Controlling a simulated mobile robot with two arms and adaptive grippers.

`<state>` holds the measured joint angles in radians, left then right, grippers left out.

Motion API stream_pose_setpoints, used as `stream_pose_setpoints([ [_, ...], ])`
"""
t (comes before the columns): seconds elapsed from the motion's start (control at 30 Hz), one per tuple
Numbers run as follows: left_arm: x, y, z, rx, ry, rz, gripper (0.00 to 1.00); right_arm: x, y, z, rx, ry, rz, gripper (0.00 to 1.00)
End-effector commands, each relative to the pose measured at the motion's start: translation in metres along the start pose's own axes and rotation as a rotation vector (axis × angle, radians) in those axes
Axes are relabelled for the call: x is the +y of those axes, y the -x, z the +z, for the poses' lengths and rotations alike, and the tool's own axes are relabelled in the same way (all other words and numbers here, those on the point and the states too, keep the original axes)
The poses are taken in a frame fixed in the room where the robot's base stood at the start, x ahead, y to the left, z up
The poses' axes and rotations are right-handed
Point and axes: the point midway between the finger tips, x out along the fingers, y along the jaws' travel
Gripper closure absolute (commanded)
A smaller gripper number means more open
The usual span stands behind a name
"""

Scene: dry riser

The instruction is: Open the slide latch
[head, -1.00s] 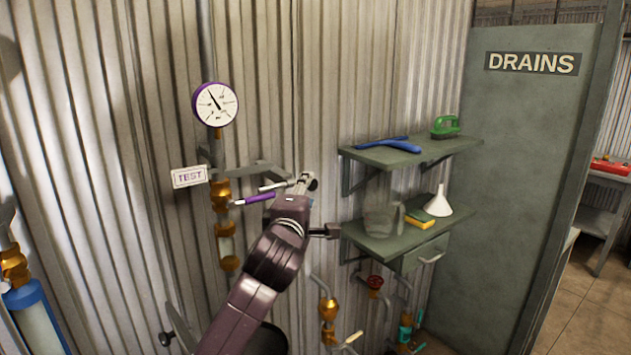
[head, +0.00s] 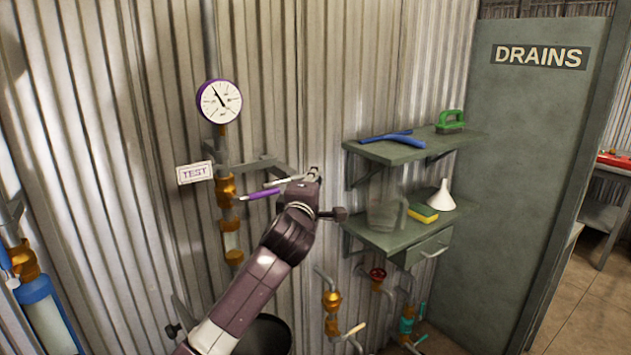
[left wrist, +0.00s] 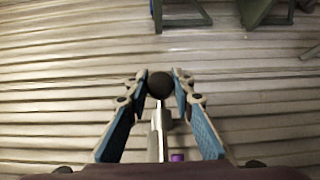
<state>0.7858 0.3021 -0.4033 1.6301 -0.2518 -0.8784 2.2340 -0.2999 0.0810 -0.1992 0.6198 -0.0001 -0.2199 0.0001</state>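My left gripper (head: 313,173) is at the corrugated wall beside the test pipework. In the left wrist view its blue-padded fingers (left wrist: 160,82) are spread on either side of a black ball knob (left wrist: 160,86). The fingertips are close to the knob; contact is unclear. The knob ends a thin pale rod (left wrist: 157,135) by a small grey bracket; the rod also shows left of my gripper in the head view (head: 282,181). I cannot tell for sure whether this is the slide latch. My right gripper is not in view.
A purple lever (head: 261,194) lies just left of and below the rod. A gauge (head: 219,101) and TEST sign (head: 195,173) are further left. Two shelves (head: 415,228) with loose items stick out to the right. Valves (head: 333,302) sit below. A grey DRAINS panel (head: 525,170) stands at right.

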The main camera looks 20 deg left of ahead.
Motion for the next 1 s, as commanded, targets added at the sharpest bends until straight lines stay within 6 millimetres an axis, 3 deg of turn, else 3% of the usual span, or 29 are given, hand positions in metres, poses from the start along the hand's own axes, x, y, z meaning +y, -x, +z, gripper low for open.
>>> stream_pose_setpoints([
  [0.13,-0.001,0.000,0.000,0.000,0.000,-0.002,1.00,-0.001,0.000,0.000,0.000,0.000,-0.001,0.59],
  [0.47,-0.001,-0.001,0.002,0.000,0.001,0.000,1.00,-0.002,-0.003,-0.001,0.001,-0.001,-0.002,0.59],
  [0.77,0.009,-0.013,0.012,0.002,0.011,0.021,1.00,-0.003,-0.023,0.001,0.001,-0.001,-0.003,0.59],
  [1.0,0.005,-0.023,0.023,0.002,0.007,0.013,1.00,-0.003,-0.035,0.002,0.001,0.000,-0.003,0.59],
])
